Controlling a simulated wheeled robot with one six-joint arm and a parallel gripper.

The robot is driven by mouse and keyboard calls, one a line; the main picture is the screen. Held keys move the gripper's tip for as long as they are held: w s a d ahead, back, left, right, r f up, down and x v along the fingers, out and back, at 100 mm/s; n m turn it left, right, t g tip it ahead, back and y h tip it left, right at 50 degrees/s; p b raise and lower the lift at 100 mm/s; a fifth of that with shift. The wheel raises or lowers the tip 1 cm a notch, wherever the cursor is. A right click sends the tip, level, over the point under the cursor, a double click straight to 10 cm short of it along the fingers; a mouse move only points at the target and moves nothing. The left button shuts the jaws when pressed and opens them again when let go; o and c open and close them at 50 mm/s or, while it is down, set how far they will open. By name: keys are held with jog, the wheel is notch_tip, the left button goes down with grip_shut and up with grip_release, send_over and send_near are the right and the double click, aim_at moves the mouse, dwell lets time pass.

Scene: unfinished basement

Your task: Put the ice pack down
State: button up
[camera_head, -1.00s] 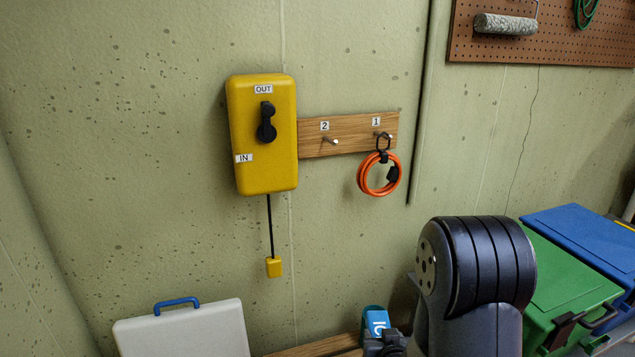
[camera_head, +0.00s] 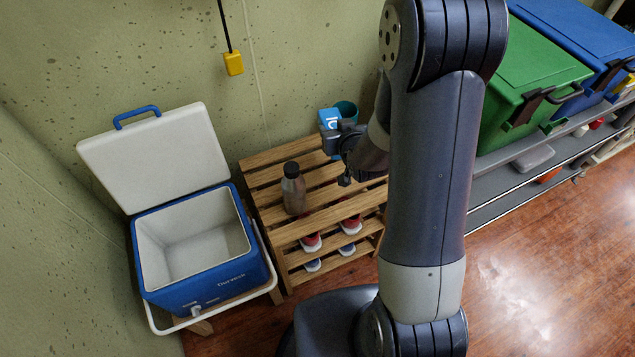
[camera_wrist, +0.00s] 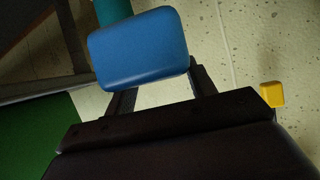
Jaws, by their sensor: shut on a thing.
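The ice pack (camera_head: 328,119) is a light blue block with white lettering, at the back right of the slatted wooden rack. My gripper (camera_head: 343,132) is shut on it, and my arm partly hides that end of the rack. In the wrist view the ice pack (camera_wrist: 138,48) shows as a plain blue block between the fingers (camera_wrist: 150,92). I cannot tell whether its underside touches the rack's top slats (camera_head: 262,180).
A metal bottle (camera_head: 293,188) stands on the rack, and a teal cup (camera_head: 347,109) is behind the ice pack. Shoes (camera_head: 311,242) sit on the lower shelf. An open, empty-looking blue cooler (camera_head: 253,262) stands at left. Green (camera_head: 535,65) and blue (camera_head: 585,45) bins are at right.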

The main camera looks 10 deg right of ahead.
jog(key=a+f+b, duration=0.1)
jog(key=f+b, duration=0.4)
jog(key=f, duration=0.1)
jog(key=w+a+f+n+y+b, duration=0.1)
jog(key=f+b, duration=0.4)
jog(key=f, duration=0.2)
jog(key=w+a+f+n+y+b, duration=0.1)
jog(key=a+f+b, duration=0.1)
jog(key=f+b, duration=0.3)
jog(key=shift+w+f+g, duration=0.2)
jog(key=shift+f+g, duration=0.1)
jog(key=shift+f, duration=0.45)
jog(key=shift+f, duration=0.15)
jog(key=shift+f+b, duration=0.1)
jog(key=shift+b, duration=0.35)
jog(key=o, duration=1.2)
jog(key=shift+r+p, duration=0.2)
jog(key=shift+p, duration=0.1)
